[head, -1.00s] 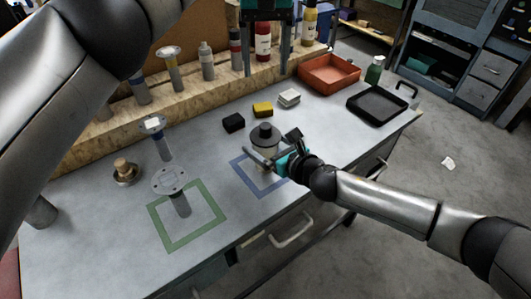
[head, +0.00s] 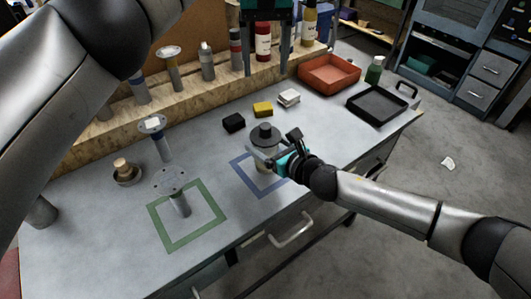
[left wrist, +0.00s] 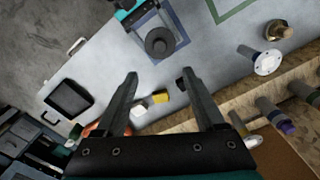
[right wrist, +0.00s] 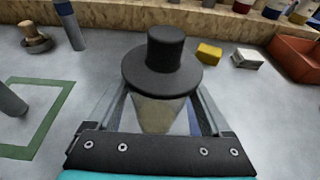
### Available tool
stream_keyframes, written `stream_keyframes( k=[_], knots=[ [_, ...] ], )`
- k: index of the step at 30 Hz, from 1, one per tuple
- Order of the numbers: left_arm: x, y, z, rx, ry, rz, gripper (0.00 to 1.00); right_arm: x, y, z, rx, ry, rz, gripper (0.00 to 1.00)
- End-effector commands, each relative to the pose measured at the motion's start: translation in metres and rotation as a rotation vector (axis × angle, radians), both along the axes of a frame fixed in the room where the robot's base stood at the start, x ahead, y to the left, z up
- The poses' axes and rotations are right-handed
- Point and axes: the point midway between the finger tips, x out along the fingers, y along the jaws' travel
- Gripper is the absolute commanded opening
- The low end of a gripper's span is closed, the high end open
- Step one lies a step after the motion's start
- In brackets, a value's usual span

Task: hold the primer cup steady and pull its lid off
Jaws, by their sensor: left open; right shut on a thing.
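The primer cup (head: 263,158) stands at the blue outlined square (head: 237,171) on the bench. Its pale body also shows in the right wrist view (right wrist: 158,114). Its dark round lid (head: 264,133) with a knob sits on top, seen from above in the left wrist view (left wrist: 159,43). My right gripper (head: 268,162) is shut on the cup's body below the lid, with one finger on each side in the right wrist view. My left gripper (head: 266,72) is open and empty, high up beyond the cup, with its fingers pointing down.
A black block (head: 233,123), a yellow block (head: 263,109) and a white block (head: 289,98) lie behind the cup. An orange tray (head: 328,73) and a black tray (head: 377,104) are at right. A green outlined square (head: 160,232) and round-topped posts stand left. A wooden shelf holds bottles.

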Motion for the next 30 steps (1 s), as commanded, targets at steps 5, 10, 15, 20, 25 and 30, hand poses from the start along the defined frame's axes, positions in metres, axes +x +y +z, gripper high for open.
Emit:
stream_keyframes(
  k=[5,10,15,20,25,30],
  knots=[
    [0.0,0.0,0.0,0.0,-0.001,-0.001,0.71,0.0,0.0,0.0,-0.001,0.001,0.0,0.0],
    [0.003,0.003,-0.001,0.0,-0.032,-0.025,0.71,0.0,0.0,0.0,-0.001,0.001,-0.001,0.0],
    [0.007,0.01,-0.005,-0.001,-0.111,-0.094,0.71,0.0,0.0,0.0,-0.001,0.001,-0.001,0.0],
    [0.006,0.015,-0.012,-0.004,-0.196,-0.182,0.71,0.0,0.0,0.0,-0.001,0.001,0.0,0.0],
    [-0.002,0.019,-0.02,-0.013,-0.271,-0.281,0.71,0.0,0.0,0.0,-0.001,0.001,0.0,0.0],
    [-0.018,0.022,-0.03,-0.027,-0.333,-0.382,0.71,0.0,0.0,0.0,-0.001,0.001,0.0,0.0]
  ],
)
